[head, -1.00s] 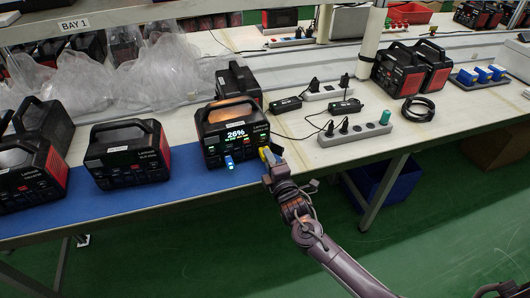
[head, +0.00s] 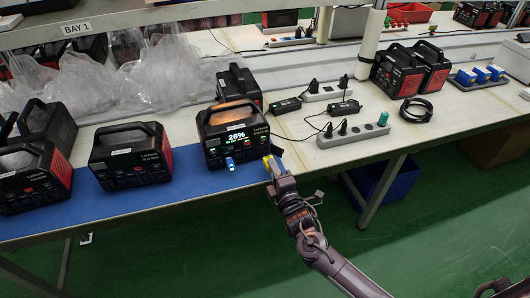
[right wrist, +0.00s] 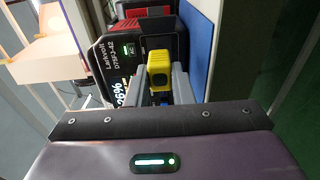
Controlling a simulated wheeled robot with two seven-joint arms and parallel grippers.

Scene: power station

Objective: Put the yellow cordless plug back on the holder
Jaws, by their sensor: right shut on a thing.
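The yellow cordless plug (head: 267,162) is between the fingers of my right gripper (head: 274,166), beside the right front corner of a black and red power station (head: 232,136) with a lit percentage display. In the right wrist view the plug (right wrist: 159,63) sits between both fingers, its yellow end showing, with the station (right wrist: 120,57) close behind and to the left. A blue plug (head: 230,164) is in that station's front. A dark tray (head: 463,83) with several blue and white blocks stands at the far right; I cannot tell whether it is the holder. My left gripper is not in view.
Other power stations stand on the blue mat (head: 140,203) at left and at the back right (head: 398,70). A grey power strip (head: 353,135) with plugs, black adapters and a coiled cable (head: 417,110) lie on the bench. The bench's front edge runs beside my right gripper.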

